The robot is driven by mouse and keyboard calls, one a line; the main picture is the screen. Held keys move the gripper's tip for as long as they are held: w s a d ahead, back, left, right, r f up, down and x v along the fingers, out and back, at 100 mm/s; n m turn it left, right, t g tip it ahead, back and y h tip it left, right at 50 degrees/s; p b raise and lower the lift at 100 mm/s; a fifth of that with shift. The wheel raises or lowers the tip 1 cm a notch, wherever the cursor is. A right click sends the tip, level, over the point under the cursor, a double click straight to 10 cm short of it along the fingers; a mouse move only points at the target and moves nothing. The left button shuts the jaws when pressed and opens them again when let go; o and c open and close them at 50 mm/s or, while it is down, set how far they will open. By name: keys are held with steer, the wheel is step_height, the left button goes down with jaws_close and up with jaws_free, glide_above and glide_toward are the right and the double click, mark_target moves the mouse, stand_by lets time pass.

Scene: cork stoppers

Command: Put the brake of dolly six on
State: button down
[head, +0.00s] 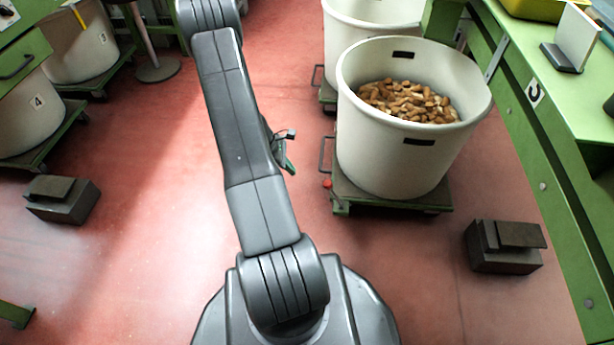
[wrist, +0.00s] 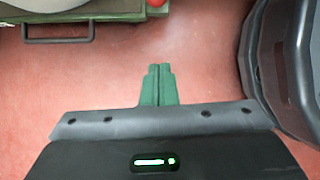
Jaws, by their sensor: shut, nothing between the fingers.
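A green dolly (head: 390,203) carries a large white tub of corks (head: 385,150) on the right; I see no number on either, so I cannot tell whether it is dolly six. A red knob (head: 327,184) is at the dolly's near left corner, beside a dark handle (head: 322,155). In the wrist view the dolly's edge (wrist: 118,8), its handle (wrist: 58,38) and the red knob (wrist: 156,3) show at the top. My gripper (wrist: 159,68) is shut and empty over bare floor, apart from the knob. In the head view my gripper (head: 287,166) is partly hidden behind my arm.
Another white tub (head: 365,22) stands behind. At left are tubs marked 4 (head: 30,125) and 3 (head: 85,55) on dollies. Dark blocks lie on the floor at left (head: 62,200) and right (head: 503,250). A green bench (head: 545,75) runs along the right. Red floor between is clear.

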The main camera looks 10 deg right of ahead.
steer(key=s+d+f+b, duration=0.1)
steer(key=d+f+b, duration=0.4)
steer(key=d+f, duration=0.2)
steer(key=shift+s+d+f+b, duration=0.15)
steer(key=shift+s+d+b, duration=0.2)
steer(key=shift+d, duration=0.3)
steer(key=shift+d, duration=0.15)
